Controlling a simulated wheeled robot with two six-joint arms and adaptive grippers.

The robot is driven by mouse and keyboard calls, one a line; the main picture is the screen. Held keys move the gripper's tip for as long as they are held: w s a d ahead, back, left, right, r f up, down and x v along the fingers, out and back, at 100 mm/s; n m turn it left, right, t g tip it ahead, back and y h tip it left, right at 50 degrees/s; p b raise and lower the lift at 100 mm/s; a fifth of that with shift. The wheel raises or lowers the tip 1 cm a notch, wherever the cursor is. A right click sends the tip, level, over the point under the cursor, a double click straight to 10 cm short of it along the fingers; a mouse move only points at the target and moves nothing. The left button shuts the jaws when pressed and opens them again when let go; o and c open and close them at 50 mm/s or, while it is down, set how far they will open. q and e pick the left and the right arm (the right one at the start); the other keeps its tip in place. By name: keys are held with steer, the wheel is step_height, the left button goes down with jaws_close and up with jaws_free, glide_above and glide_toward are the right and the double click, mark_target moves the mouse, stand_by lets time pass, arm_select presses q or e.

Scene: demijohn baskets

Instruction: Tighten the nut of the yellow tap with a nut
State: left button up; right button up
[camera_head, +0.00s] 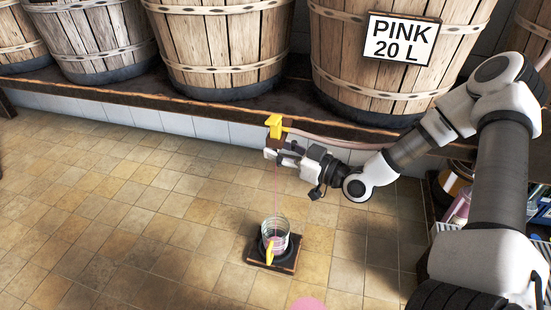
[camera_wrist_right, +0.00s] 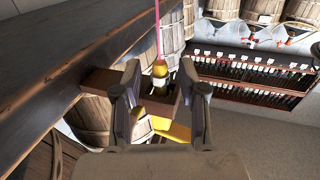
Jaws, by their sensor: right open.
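The yellow tap (camera_head: 274,126) is at the front edge of the dark bench, below the barrels. My right gripper (camera_head: 270,154) is just below it. In the right wrist view the two fingers (camera_wrist_right: 161,92) stand apart, open. Yellow parts of the tap (camera_wrist_right: 176,131) show between and behind them. A yellow tip with a pale band (camera_wrist_right: 160,74), joined to a pink hose, also shows between the fingers. I cannot make out the nut clearly or tell whether a finger touches the tap. My left gripper is not in view.
A glass vessel (camera_head: 276,232) with a yellow piece at its front stands on a small dark base on the tiled floor. Barrels line the bench (camera_head: 190,107), one with a PINK 20 L sign (camera_head: 402,39). Crates (camera_head: 455,230) stand at right. Floor at left is clear.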

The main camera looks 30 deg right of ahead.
steer(key=shift+w+a+r, duration=0.1)
steer(key=shift+w+a, duration=0.1)
steer(key=shift+w, duration=0.25)
jaws_close()
steer(key=shift+a+m+h+b, duration=0.1)
steer(key=shift+m+h+b, duration=0.3)
steer(key=shift+m+h, duration=0.15)
steer(key=shift+t+h, duration=0.4)
steer(key=shift+h, duration=0.05)
